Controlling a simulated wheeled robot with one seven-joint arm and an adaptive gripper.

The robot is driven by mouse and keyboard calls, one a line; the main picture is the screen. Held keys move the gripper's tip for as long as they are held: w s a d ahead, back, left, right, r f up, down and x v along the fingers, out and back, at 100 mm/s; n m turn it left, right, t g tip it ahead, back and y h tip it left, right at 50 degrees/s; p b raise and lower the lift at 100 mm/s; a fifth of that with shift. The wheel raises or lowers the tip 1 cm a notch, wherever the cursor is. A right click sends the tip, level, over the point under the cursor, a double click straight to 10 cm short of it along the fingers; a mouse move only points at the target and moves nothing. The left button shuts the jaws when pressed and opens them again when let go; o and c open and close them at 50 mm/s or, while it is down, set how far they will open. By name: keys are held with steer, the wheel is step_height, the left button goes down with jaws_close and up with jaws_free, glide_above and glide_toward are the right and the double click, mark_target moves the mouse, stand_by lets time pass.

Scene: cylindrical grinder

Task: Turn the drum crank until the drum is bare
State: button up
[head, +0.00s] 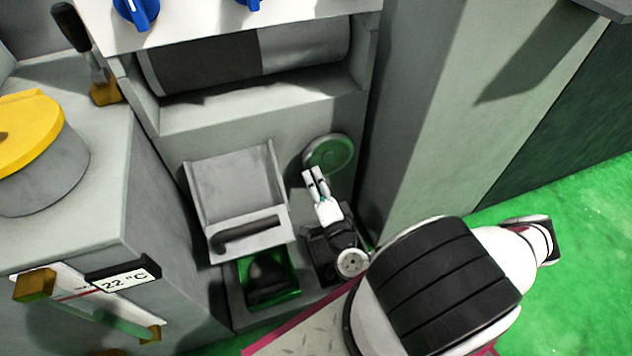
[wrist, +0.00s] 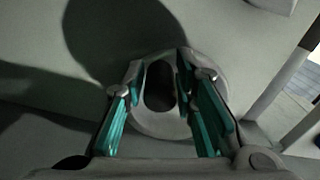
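The drum (head: 255,58) lies across a recess at the top of the machine in the head view. Its left part is dark and its right part is pale grey. A round green-grey disc (head: 330,153), which looks like the crank, sits on the front face below the drum's right end. My gripper (head: 315,172) is just in front of this disc, fingers pointing at it. In the wrist view my gripper (wrist: 161,72) has its fingertips apart, one on each side of a dark oval on a round grey part (wrist: 165,126). I cannot tell whether they touch it.
Left of my gripper are a grey tray (head: 237,185) with a dark handle and a green-lined bin (head: 268,278). A grey cabinet wall (head: 430,120) stands close on the right. A yellow-lidded pot (head: 28,130) is at the far left.

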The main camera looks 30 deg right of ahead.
steer(key=shift+o, duration=0.6)
steer(key=v, duration=0.7)
steer(key=shift+s, duration=0.25)
